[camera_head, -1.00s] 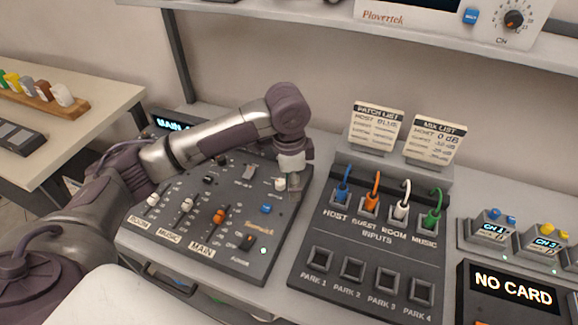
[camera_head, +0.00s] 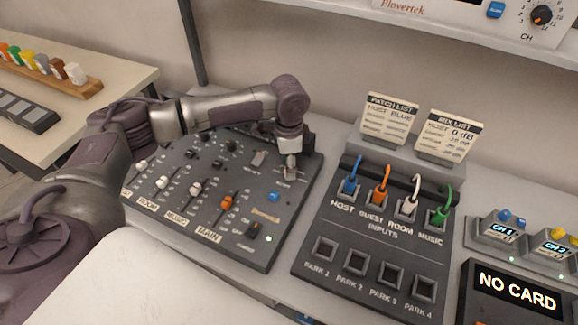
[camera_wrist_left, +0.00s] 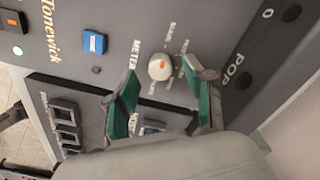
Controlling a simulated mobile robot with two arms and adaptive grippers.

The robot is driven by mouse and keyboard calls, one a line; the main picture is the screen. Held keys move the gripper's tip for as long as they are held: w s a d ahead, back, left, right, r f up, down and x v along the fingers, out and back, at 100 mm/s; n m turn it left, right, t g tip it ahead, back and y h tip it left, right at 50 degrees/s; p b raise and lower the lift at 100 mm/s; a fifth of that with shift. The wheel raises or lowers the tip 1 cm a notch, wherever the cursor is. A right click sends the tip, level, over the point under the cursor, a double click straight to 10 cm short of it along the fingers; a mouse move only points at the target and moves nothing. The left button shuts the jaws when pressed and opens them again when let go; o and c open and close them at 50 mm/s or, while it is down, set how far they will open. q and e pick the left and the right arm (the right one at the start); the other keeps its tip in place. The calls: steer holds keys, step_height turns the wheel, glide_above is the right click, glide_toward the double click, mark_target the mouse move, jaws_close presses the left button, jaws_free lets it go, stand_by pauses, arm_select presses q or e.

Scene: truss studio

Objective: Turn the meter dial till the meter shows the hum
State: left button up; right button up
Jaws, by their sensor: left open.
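The meter dial (camera_wrist_left: 160,67) is a small round white knob on the grey mixer, with METER lettering beside it in the left wrist view. My left gripper (camera_wrist_left: 163,80) is open, its two green-padded fingers on either side of the dial; I cannot tell whether they touch it. In the head view my left gripper (camera_head: 290,168) is over the back right of the mixer (camera_head: 255,255) and hides the dial. The meter's screen is hidden behind my left arm, so its reading does not show. My right gripper is not in view.
The patch panel (camera_head: 310,272) with blue, orange, white and green cables stands right of the mixer. Two cards (camera_head: 389,120) stand behind it. A blue button (camera_wrist_left: 95,42) is near the dial. A NO CARD screen (camera_head: 518,290) is at the lower right.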

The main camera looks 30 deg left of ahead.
arm_select(q)
steer(key=shift+f, duration=1.1)
jaws_close()
steer(key=shift+r, duration=0.1)
